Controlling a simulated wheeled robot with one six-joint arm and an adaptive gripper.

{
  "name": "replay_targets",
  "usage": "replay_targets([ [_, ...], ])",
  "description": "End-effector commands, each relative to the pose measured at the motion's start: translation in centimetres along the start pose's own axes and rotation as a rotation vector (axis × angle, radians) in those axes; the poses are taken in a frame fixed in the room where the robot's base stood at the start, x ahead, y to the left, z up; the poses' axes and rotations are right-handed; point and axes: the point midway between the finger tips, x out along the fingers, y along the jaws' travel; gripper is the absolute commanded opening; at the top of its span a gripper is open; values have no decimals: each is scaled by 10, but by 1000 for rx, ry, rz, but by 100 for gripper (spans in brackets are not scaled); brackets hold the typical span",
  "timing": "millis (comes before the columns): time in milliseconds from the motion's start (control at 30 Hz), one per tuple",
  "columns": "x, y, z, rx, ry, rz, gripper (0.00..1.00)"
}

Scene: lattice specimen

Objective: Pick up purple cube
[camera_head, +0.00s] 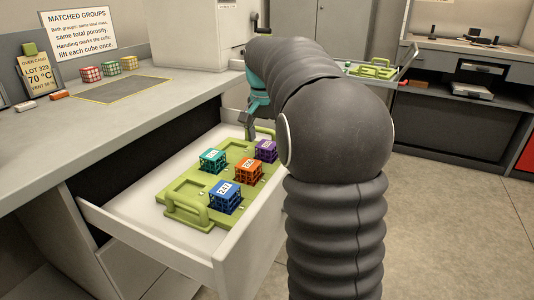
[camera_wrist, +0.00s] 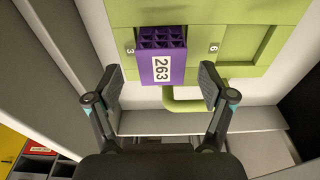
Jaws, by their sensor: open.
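The purple cube (camera_head: 266,150) is a lattice block in the far right corner of a green tray (camera_head: 195,210) in the open drawer. In the wrist view the purple cube (camera_wrist: 162,62) shows a white label reading 263, beside the number 3 on the tray (camera_wrist: 205,14). My gripper (camera_wrist: 158,90) is open, with one finger to each side of the cube's near end. The cube lies between and slightly ahead of the fingertips, and I see no contact. In the head view my gripper (camera_head: 250,128) is partly hidden by my arm.
Teal (camera_head: 212,161), orange (camera_head: 247,171) and blue (camera_head: 224,196) lattice cubes sit in the same tray. The drawer wall (camera_head: 150,245) surrounds it. Several small cubes (camera_head: 110,68) stand on the counter by a marked mat (camera_head: 122,90).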

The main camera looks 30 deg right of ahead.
Motion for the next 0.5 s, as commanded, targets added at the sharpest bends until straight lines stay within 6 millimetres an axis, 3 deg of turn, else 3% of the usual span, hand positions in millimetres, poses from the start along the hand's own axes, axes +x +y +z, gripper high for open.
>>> replay_targets([
  [200, 26, -2, 0, 0, 0, 0, 81],
  [500, 29, -2, 0, 0, 1, -1, 79],
])
